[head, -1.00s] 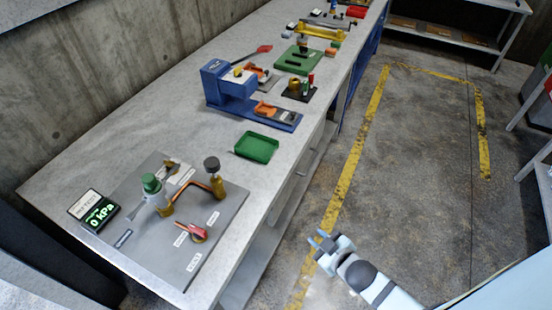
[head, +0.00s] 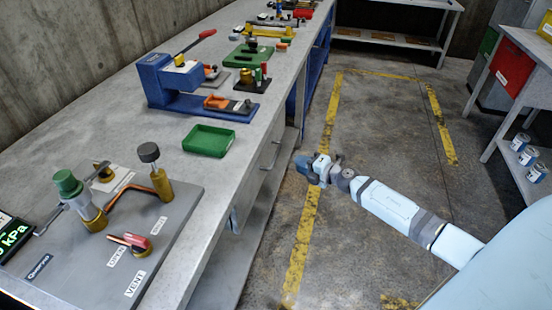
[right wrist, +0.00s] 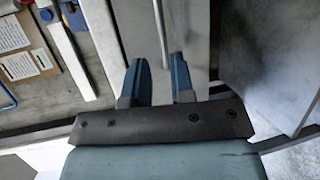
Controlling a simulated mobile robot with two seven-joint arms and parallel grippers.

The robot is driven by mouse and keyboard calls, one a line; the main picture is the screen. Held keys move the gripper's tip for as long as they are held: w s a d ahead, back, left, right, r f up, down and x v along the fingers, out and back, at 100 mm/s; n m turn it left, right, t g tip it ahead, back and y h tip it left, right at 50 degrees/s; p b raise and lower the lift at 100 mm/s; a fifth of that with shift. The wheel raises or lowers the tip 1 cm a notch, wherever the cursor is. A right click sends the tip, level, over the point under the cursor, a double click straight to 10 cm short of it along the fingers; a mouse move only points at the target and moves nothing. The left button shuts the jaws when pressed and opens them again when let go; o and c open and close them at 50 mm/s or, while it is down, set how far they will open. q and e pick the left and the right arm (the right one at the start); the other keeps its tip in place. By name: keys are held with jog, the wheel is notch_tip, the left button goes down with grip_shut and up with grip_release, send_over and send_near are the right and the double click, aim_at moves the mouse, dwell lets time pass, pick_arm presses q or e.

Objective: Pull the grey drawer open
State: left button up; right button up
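The grey drawer (head: 268,158) is in the side of the workbench, below its top, in the head view; it looks shut. A pale grey front also fills the upper middle of the right wrist view, with a thin bar (right wrist: 159,30) running down it, likely its handle. My right gripper (head: 306,168) is out in front of the bench side, apart from the drawer in the head view. In the right wrist view its two blue fingers (right wrist: 160,75) are spread, with the bar's lower end in line with the gap. I cannot tell if the bar is between them. My left gripper is out of view.
The workbench top carries a valve panel (head: 110,245), a green tray (head: 209,140) and a blue press (head: 165,84). The floor right of the bench, with yellow lines (head: 303,235), is clear. A side table with a red bin (head: 513,66) and several cans stands right.

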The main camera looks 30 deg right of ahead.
aim_at(276, 156)
jog(key=b+x, duration=0.1)
jog(key=x, duration=0.9)
jog(key=shift+w+a+b, duration=0.15)
jog(key=shift+w+b, duration=0.2)
jog(key=shift+w, duration=0.05)
grip_shut()
